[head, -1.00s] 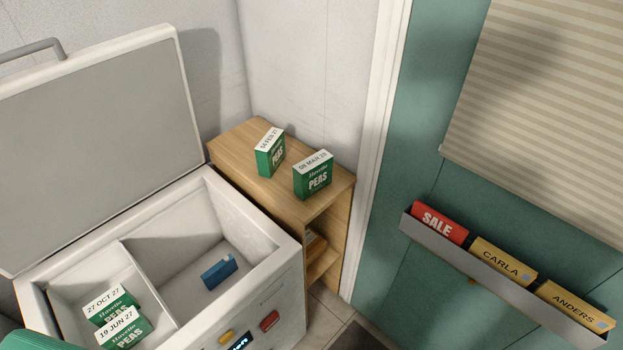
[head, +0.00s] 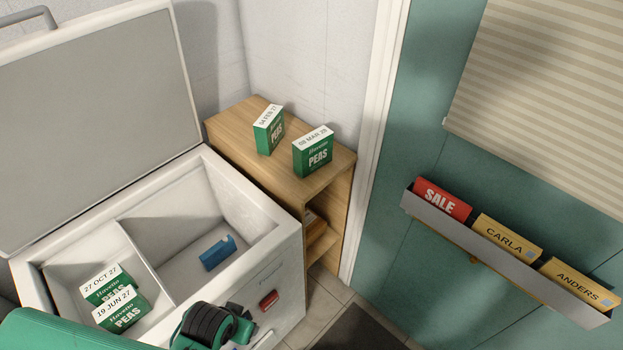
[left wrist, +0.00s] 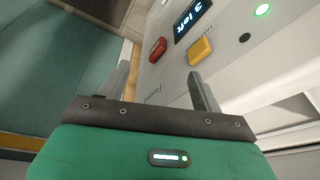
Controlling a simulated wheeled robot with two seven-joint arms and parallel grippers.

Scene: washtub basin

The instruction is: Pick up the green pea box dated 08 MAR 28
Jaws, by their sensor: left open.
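The green pea box dated 08 MAR 28 (head: 313,157) stands upright on the wooden shelf unit (head: 245,118), its white dated top facing up. A second green pea box (head: 268,134), its date reading like 04 FEB 27, stands to its left with a gap between them. My left gripper (left wrist: 160,76) is open and empty in the left wrist view, its two fingers apart in front of the freezer's front panel. In the head view my left arm and dark wrist come in at the bottom, in front of the freezer, well below and left of the box. My right gripper is not in view.
The open white chest freezer (head: 262,235) stands left of the shelf unit. Its left compartment holds green boxes dated 27 OCT 27 (head: 107,285) and 19 JUN 27 (head: 121,310); its right holds a blue object (head: 218,254). A rack (head: 480,255) with cards hangs on the green door.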

